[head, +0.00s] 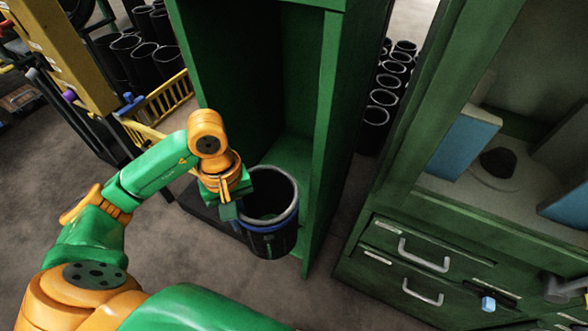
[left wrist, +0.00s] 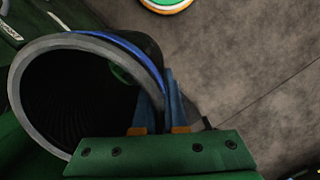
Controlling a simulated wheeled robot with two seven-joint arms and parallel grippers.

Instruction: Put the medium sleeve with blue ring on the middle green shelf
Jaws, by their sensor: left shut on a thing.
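The medium sleeve with blue ring (head: 271,238) is a black open-topped cylinder with a grey rim and a blue band below it. My left gripper (head: 232,207) is shut on its wall at the rim and holds it upright, in front of the green shelf (head: 290,158). In the left wrist view the sleeve (left wrist: 150,60) fills the left side, with the gripper's blue fingers (left wrist: 172,105) at its rim. The sleeve overlaps the shelf's lower board in the head view; I cannot tell whether it touches it. My right gripper is not in view.
The shelf's right side panel (head: 325,130) stands close beside the sleeve. Several black sleeves stand behind at right (head: 383,97) and at upper left (head: 143,62). A yellow rack (head: 165,97) is left of the shelf. A green drawer cabinet (head: 420,265) stands at right.

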